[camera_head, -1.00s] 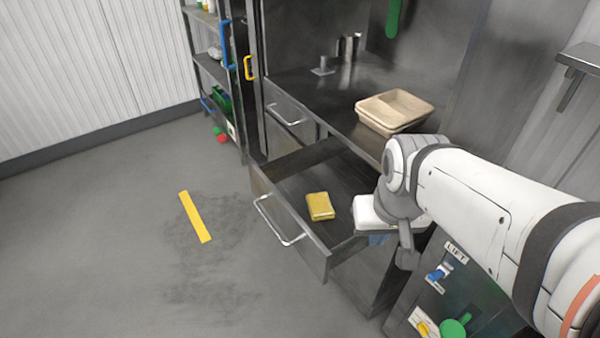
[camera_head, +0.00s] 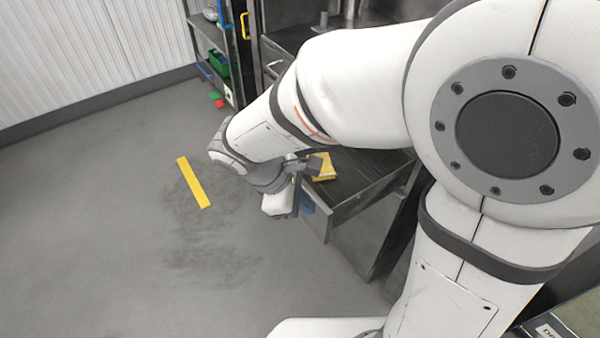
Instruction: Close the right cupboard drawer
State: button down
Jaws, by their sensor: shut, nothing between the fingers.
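The right cupboard drawer (camera_head: 352,188) is pulled out, with a dark inside and a grey metal front. My arm crosses over it and hides its left part, its handle and much of its front. A yellow packet (camera_head: 325,168) lies inside, partly covered by my wrist. My gripper (camera_head: 304,203) is shut and empty.
A closed drawer with a bar handle (camera_head: 272,68) is behind to the left. A shelf with a green bin (camera_head: 218,62) stands at the back. The grey floor left of the drawer is clear, with a yellow strip (camera_head: 193,182) on it.

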jog(key=s+a+f+n+t+h+b, duration=0.15)
jog(key=a+f+n+t, duration=0.3)
jog(key=a+n, duration=0.45)
send_near(310, 217)
jog(key=shift+m+h, duration=0.3)
jog(key=shift+h, duration=0.05)
jog(key=x, duration=0.4)
jog(key=shift+w+f+b, duration=0.3)
jog(key=shift+f, duration=0.05)
jog(key=shift+w+d, duration=0.25)
jog(key=shift+d, duration=0.1)
jog(key=shift+w, duration=0.1)
